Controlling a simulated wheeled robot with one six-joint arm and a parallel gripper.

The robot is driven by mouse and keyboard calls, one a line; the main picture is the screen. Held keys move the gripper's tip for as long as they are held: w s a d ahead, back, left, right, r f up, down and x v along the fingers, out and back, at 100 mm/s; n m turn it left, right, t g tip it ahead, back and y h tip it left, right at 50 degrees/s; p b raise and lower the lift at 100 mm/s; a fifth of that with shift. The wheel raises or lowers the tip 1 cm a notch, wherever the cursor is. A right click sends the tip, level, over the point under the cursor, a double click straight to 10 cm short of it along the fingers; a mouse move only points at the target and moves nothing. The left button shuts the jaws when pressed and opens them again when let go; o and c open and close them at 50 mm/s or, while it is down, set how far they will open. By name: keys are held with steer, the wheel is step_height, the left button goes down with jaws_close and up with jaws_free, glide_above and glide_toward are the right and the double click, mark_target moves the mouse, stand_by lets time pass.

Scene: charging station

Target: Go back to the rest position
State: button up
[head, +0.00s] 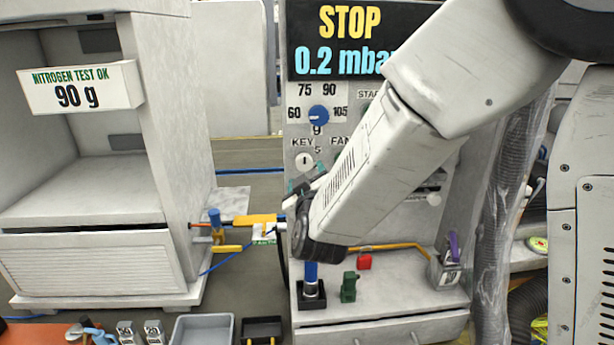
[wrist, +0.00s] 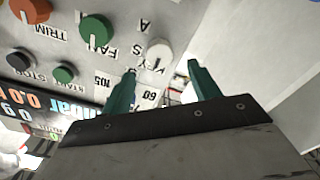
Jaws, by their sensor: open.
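My gripper (wrist: 161,68) is open and empty in the wrist view, with its two green fingers spread apart. Its fingertips point towards the control panel, near the white KEY knob (wrist: 159,48); I cannot tell the exact gap. In the head view my gripper (head: 306,180) shows only as small teal bits behind my forearm, in front of the control panel (head: 296,135). The KEY knob (head: 303,160) and the blue dial knob (head: 318,115) show just above it. My wrist hides part of the panel.
A display (head: 345,42) reads "STOP 0.2 mba". Below my wrist, a blue cylinder (head: 311,272) stands in a black holder, beside a green piece (head: 349,287) and a red block (head: 364,262). Left are yellow valve parts (head: 255,220) and a cabinet (head: 160,130) labelled 90 g.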

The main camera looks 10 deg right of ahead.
steer(key=s+a+f+g+y, duration=0.25)
steer(key=f+g, duration=0.25)
steer(key=f, duration=0.3)
steer(key=s+f+m+g, duration=0.1)
steer(key=s+f+g, duration=0.1)
steer(key=s+g, duration=0.5)
steer(key=s+d+r+m+g+h, duration=0.1)
steer(key=s+d+r+m+g, duration=0.1)
steer(key=s+d+r, duration=0.4)
steer(key=s+d+r+m+g+h, duration=0.1)
steer(key=s+d+r+m, duration=0.3)
steer(key=s+d, duration=1.3)
steer(key=shift+s+r+g, duration=0.8)
steer(key=shift+s+r, duration=0.4)
steer(key=shift+s, duration=0.4)
steer(key=shift+a+h, duration=0.1)
steer(key=shift+h, duration=0.15)
